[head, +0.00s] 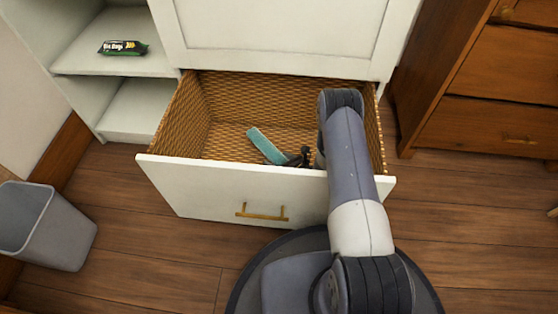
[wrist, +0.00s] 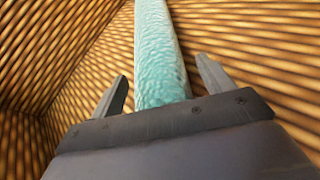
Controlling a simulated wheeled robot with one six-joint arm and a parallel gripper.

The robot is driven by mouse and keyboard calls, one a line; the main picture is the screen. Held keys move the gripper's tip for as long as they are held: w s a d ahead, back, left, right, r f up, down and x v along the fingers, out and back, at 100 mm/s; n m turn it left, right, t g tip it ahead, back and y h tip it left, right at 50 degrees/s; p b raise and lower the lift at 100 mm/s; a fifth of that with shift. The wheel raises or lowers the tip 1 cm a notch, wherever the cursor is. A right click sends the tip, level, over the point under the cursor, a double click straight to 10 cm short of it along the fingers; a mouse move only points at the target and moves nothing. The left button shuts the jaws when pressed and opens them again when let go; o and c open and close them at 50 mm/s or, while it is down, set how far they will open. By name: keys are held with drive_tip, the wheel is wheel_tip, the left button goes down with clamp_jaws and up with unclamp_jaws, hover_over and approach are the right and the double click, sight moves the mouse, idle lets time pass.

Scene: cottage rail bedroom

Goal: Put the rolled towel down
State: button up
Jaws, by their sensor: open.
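The rolled towel is a teal roll (head: 266,146) inside the open drawer, near its front wall. In the wrist view the towel (wrist: 160,50) runs away from between my gripper's fingers toward the top edge. My gripper (head: 301,156) is down in the drawer at the towel's near end. In the wrist view my gripper (wrist: 160,85) is open, with a finger on each side of the towel and visible gaps to both. The towel's near end is hidden behind the gripper body. The drawer (head: 225,178) has a white front and woven tan walls.
My arm reaches over the drawer's right part. A white shelf (head: 100,62) at left holds a dark packet (head: 123,48). A grey bin (head: 50,225) stands at lower left. A brown wooden dresser (head: 480,85) stands at right. The drawer's left part is empty.

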drive_tip(key=shift+r, duration=0.25)
drive_tip(key=p+v, duration=0.3)
drive_tip(key=v, duration=0.3)
drive_tip(key=shift+s+d+r, duration=0.15)
drive_tip(key=shift+s+d, duration=0.05)
drive_tip(key=shift+d, duration=0.05)
drive_tip(key=shift+s+d, duration=0.25)
drive_tip(key=shift+s, duration=0.1)
drive_tip(key=shift+c, duration=0.4)
